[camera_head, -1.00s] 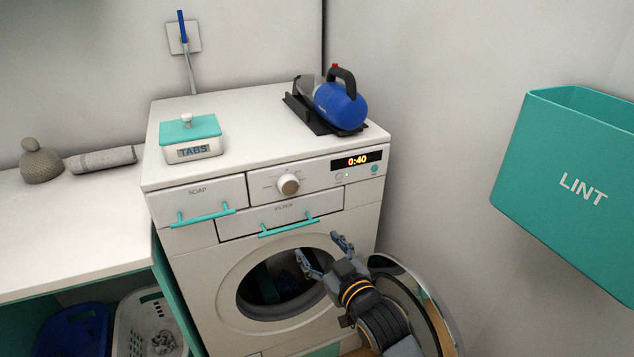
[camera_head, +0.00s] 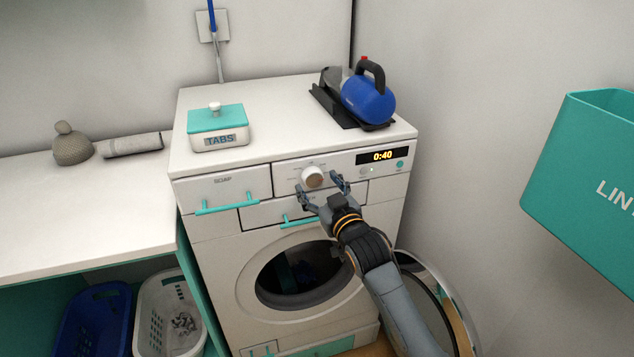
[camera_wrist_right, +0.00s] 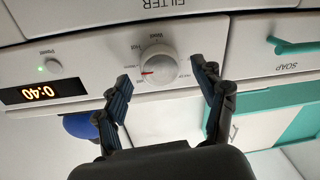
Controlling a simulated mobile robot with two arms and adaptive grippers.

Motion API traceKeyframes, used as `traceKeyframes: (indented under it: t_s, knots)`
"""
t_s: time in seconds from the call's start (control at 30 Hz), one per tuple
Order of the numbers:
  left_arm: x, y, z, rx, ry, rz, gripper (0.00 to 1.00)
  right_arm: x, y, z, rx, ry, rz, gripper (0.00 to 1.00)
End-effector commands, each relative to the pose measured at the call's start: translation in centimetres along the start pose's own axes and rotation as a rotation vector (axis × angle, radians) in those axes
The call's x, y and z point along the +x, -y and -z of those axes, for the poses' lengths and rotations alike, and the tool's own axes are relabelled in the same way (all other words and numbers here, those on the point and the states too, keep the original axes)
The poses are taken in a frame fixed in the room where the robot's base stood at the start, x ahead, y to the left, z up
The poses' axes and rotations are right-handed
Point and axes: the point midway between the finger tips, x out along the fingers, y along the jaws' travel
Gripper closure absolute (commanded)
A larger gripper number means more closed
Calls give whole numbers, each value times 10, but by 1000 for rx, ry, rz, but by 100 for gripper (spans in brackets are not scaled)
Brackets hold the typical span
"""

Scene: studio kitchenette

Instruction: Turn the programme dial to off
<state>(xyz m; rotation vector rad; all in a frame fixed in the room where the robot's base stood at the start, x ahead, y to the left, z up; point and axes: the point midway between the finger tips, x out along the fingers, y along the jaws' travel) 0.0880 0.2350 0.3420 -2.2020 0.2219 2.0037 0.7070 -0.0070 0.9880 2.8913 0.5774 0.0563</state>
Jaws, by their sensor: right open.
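The programme dial (camera_head: 313,177) is a round white knob on the washing machine's upper front panel. In the right wrist view, which is upside down, the dial (camera_wrist_right: 161,66) shows a red mark near its left edge; the small labels around it are hard to read. My right gripper (camera_head: 319,186) is open, with its fingers spread at the dial in the head view. In the wrist view the right gripper (camera_wrist_right: 160,72) has one fingertip on each side of the dial, with gaps visible. I cannot tell how deep the fingers reach. My left gripper is not in view.
The display (camera_head: 382,156) reads 0:40, with a green light (camera_head: 371,170) beside it. The soap drawer handle (camera_head: 228,208) and filter handle (camera_head: 298,222) stick out nearby. The round door (camera_head: 440,300) stands open. A tabs box (camera_head: 218,140) and blue appliance (camera_head: 368,101) stand on top.

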Motion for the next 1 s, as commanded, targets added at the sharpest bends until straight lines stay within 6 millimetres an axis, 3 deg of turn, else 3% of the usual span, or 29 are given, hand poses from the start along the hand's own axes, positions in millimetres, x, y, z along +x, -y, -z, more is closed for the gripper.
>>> traceKeyframes:
  t_s: [0.2, 0.47, 0.77, 1.0]
  knots:
    - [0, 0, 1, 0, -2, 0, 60, 12, 0, 0, 0, 0, 1, 30]
    - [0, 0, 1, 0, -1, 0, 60, 13, 0, 0, 1, 0, 0, 30]
    - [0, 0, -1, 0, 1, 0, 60, 13, 0, 0, 1, 0, 0, 85]
    - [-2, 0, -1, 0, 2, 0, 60, 13, 0, 0, -15, 2, 0, 85]
